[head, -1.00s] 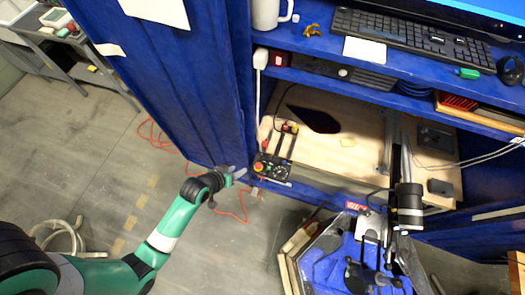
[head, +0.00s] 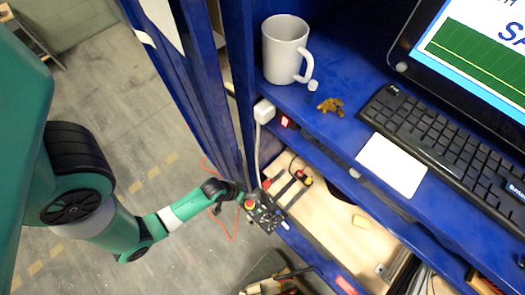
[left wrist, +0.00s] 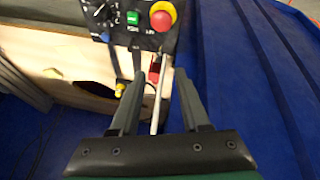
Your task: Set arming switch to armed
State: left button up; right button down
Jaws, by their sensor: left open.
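The black control panel (head: 265,216) is at the front edge of the lower wooden shelf. In the left wrist view it has a red mushroom button on a yellow collar (left wrist: 162,17), a green button (left wrist: 132,19) and a dial (left wrist: 99,12). I cannot tell for sure which control is the arming switch. My left gripper (head: 238,194) is close to the panel's left side. In the left wrist view its fingers (left wrist: 158,72) are open below the red button. A thin grey rod (left wrist: 157,105) and a small red part (left wrist: 154,72) show between them. My right gripper is not seen.
The blue frame's upper shelf holds a white mug (head: 284,48), a keyboard (head: 440,135), a white card (head: 393,165) and a monitor (head: 470,50). A blue upright (head: 232,70) stands beside the panel. The floor left of it is mostly clear.

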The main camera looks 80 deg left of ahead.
aim_at(259, 193)
pick_arm(q)
jog(key=b+x, duration=0.4)
jog(key=x, duration=0.7)
jog(key=shift+w+f+b, duration=0.1)
jog(key=shift+w+b, duration=0.05)
jog(key=shift+b, duration=0.15)
grip_shut()
